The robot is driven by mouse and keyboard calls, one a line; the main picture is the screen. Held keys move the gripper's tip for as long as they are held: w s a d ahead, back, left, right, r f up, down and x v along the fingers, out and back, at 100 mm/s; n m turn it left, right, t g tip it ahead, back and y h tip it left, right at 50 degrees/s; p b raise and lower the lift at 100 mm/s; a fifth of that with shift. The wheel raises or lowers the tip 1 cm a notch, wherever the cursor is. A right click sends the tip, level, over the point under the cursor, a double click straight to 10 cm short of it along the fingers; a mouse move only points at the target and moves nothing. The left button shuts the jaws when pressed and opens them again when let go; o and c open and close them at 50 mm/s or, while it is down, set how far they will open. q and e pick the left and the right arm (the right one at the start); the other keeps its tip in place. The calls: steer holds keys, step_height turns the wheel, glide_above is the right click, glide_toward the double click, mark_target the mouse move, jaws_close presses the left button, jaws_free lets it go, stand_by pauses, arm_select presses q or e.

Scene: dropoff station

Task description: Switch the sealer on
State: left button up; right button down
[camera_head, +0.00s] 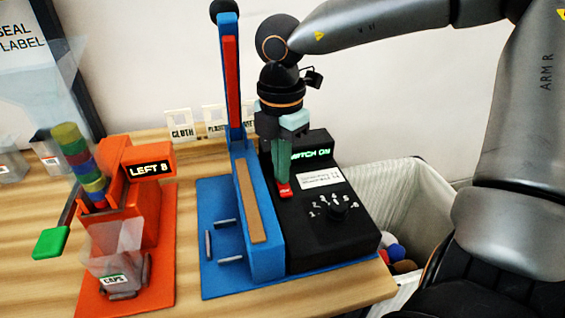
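The sealer is a black box (325,236) joined to a blue frame (262,245) with a raised blue arm (230,75) that has a red strip. Its lit green display (311,154) reads "SWITCH ON", partly covered by my gripper. A small red switch (284,191) sits on the sloped top, left of a white label and a black dial (338,211). My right gripper (283,181) points down with its green fingers together, tips at the red switch. I cannot tell whether they touch it. My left gripper is not in view.
An orange machine (150,218) marked "LEFT 8" stands left, with a coloured stack, a green-ended lever (51,242) and a clear caps bin (112,250). Small signs (182,124) stand behind. A white-lined bin (408,208) holding balls is right of the table.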

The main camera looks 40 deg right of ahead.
steer(key=shift+f, duration=0.2)
steer(key=shift+r+p, duration=1.8)
steer(key=shift+r, duration=1.75)
